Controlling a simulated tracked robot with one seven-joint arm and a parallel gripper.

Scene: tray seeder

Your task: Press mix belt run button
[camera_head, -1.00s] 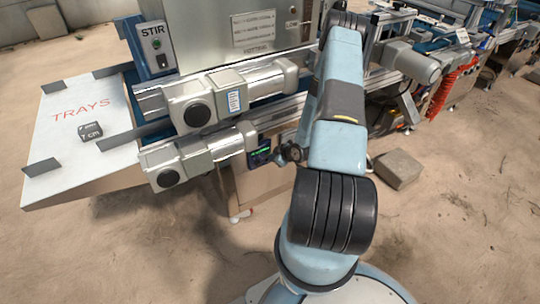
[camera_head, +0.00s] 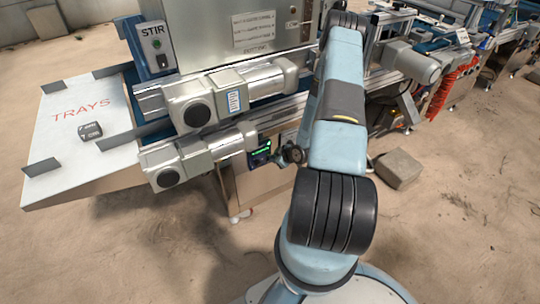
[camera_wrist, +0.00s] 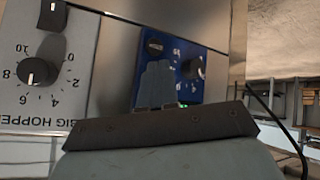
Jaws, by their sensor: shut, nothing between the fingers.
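In the wrist view a blue control panel (camera_wrist: 200,62) stands just beyond my gripper. It carries a black knob (camera_wrist: 155,47) and another dark control (camera_wrist: 191,68), with small white marks too blurred to read. A green glow (camera_wrist: 183,104) shows low on it, beside the fingers. I cannot tell which control is the mix belt run button. My gripper (camera_wrist: 158,72) is shut and empty, its fingertips in front of the panel and covering part of it. I cannot tell whether they touch it. In the head view my arm hides the gripper.
A pale "BIG HOPPER" panel (camera_wrist: 50,100) with a dial knob (camera_wrist: 36,72) is at the left in the wrist view. In the head view, a "STIR" box (camera_head: 157,50), motors (camera_head: 205,103), a small green-lit display (camera_head: 261,150) and a trays table (camera_head: 85,105) stand left of my arm.

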